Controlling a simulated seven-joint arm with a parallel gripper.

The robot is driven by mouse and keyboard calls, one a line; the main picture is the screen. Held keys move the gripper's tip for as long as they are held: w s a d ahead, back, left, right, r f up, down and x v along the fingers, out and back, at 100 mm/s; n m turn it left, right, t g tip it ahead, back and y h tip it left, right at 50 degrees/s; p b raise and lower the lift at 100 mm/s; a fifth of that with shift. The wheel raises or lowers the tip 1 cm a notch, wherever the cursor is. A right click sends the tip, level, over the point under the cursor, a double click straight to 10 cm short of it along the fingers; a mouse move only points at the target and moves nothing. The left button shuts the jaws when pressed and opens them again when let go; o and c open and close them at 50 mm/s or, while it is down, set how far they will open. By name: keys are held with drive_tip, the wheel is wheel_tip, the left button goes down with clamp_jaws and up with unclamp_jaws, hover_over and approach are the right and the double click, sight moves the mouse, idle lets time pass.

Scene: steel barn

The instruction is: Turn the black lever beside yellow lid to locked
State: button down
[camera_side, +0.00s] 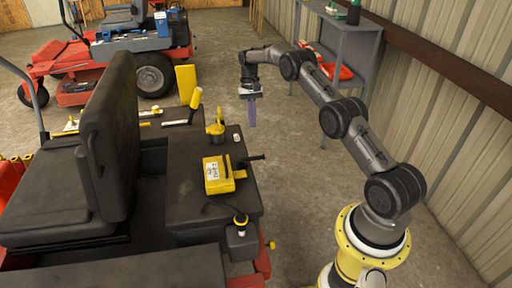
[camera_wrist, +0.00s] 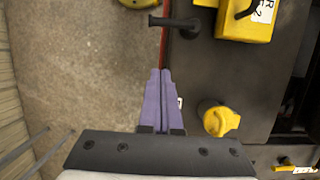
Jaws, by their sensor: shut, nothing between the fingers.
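A black lever (camera_side: 251,158) sticks out to the right beside a yellow box with a white label (camera_side: 214,176) on the mower's dark side panel. In the wrist view the lever (camera_wrist: 176,23) points left, near the yellow box (camera_wrist: 252,22). A round yellow lid (camera_side: 215,129) sits behind the box on the same panel; it also shows in the wrist view (camera_wrist: 220,119). My gripper (camera_side: 252,124), with purple fingers, is shut and empty, pointing down past the panel's right edge. In the wrist view its fingertips (camera_wrist: 159,72) are apart from both lever and lid.
The black seat (camera_side: 108,145) stands left of the panel, with a yellow-handled lever (camera_side: 195,105) behind the lid. A black-and-yellow knob (camera_side: 240,222) is at the panel's front. A grey shelf (camera_side: 345,45) stands by the metal wall. Bare floor (camera_wrist: 90,65) lies beside the panel.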

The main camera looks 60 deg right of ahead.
drive_tip(key=s+a+f, duration=0.4)
drive_tip(key=f, duration=0.4)
drive_tip(key=shift+s+a, duration=0.2)
drive_tip(key=shift+a, duration=0.05)
drive_tip(key=shift+f, duration=0.1)
